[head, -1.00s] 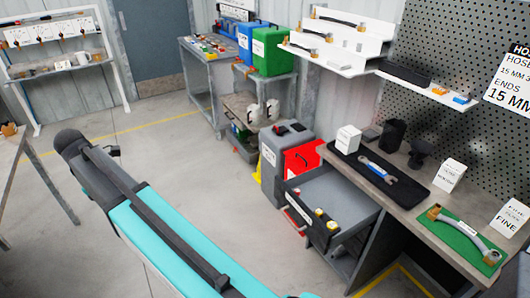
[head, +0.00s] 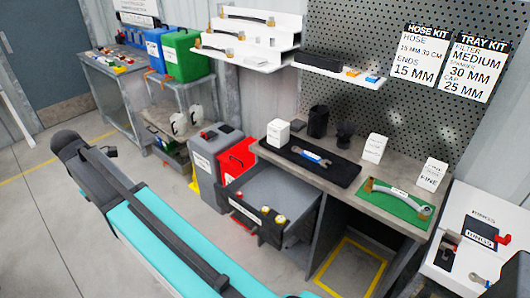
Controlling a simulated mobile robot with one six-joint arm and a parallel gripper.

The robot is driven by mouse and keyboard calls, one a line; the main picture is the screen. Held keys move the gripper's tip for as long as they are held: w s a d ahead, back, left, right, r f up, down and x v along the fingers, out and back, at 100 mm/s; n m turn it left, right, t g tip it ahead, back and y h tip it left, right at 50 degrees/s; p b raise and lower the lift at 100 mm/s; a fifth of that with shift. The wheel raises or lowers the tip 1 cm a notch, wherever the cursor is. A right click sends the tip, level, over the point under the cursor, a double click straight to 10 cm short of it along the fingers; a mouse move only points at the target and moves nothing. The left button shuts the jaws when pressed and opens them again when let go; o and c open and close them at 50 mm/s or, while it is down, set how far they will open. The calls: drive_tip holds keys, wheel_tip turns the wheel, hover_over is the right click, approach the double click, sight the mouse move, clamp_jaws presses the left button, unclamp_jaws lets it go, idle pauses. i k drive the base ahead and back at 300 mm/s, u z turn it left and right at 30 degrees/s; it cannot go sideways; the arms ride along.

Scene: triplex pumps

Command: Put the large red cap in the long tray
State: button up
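A long black tray (head: 342,172) lies on the grey workbench, with a blue and grey spanner in it and a white box at its left end. I cannot make out a large red cap for certain. Small coloured pieces, some red, lie on the cart (head: 98,60) at the far left, too small to tell apart. My arm reaches across the lower left, but my gripper is not visible.
An open grey drawer (head: 240,212) with yellow-topped pieces juts out below the bench. A red container (head: 238,158) stands beside it. A green mat (head: 395,205) holds a hose. A white rings holder (head: 468,240) stands at right. Floor is clear at left.

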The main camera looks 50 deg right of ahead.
sight(343, 174)
drive_tip(key=z, duration=0.65)
drive_tip(key=i, duration=1)
drive_tip(key=z, duration=0.1)
drive_tip(key=k, duration=0.95)
drive_tip(key=u, duration=0.1)
